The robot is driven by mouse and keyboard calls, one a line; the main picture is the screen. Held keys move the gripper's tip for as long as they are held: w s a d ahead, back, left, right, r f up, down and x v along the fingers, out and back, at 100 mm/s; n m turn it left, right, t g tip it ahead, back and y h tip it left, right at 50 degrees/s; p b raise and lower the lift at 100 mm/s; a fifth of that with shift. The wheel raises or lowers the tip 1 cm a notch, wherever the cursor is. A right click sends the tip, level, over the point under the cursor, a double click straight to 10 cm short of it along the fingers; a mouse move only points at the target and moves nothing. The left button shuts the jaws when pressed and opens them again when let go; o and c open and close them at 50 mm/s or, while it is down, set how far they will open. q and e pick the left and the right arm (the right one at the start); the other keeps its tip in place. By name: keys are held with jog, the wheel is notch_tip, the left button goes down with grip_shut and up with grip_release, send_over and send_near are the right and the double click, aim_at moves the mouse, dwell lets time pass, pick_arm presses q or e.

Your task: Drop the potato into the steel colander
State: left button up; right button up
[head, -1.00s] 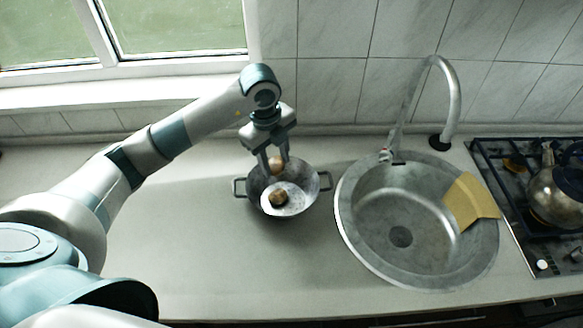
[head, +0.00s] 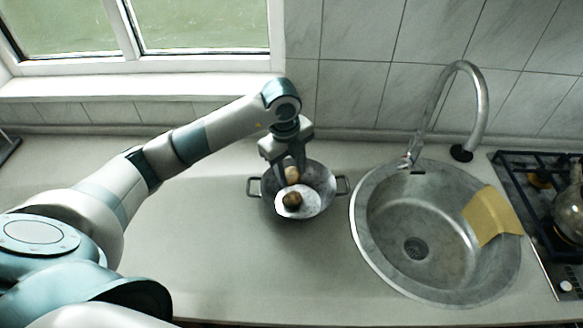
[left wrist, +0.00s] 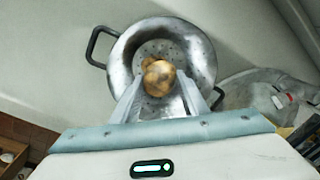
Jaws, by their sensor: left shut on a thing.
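The steel colander (head: 322,178) stands on the counter left of the sink, with a loop handle on each side. My left gripper (head: 291,174) is above it, pointing down, shut on the light brown potato (head: 292,176). In the left wrist view the potato (left wrist: 158,78) sits between the two fingertips, over the perforated inside of the colander (left wrist: 199,50). A second, darker brown round thing (head: 292,200) lies inside the colander; in the left wrist view it is mostly hidden behind the held potato. My right gripper is not in view.
A round grey sink (head: 365,240) with a tall tap (head: 478,110) is just right of the colander. A yellow cloth (head: 492,214) hangs over its right rim. A hob with a kettle (head: 570,212) is at the far right. The counter (head: 215,255) in front is clear.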

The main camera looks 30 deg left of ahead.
pick_arm(q)
jog(key=shift+f+b, duration=0.4)
jog(key=shift+f, duration=0.45)
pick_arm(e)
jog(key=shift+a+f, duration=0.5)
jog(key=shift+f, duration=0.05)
pick_arm(q)
jog(key=o, duration=1.1)
jog(key=shift+o, duration=0.2)
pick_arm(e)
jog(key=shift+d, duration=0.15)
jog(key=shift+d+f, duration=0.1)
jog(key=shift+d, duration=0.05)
pick_arm(q)
jog(key=shift+r, duration=0.6)
notch_tip(320, 180, up, 16)
jog(key=s+b, duration=0.1)
jog(key=b, duration=0.2)
jog(key=shift+s+a, duration=0.35)
jog(key=shift+a, duration=0.05)
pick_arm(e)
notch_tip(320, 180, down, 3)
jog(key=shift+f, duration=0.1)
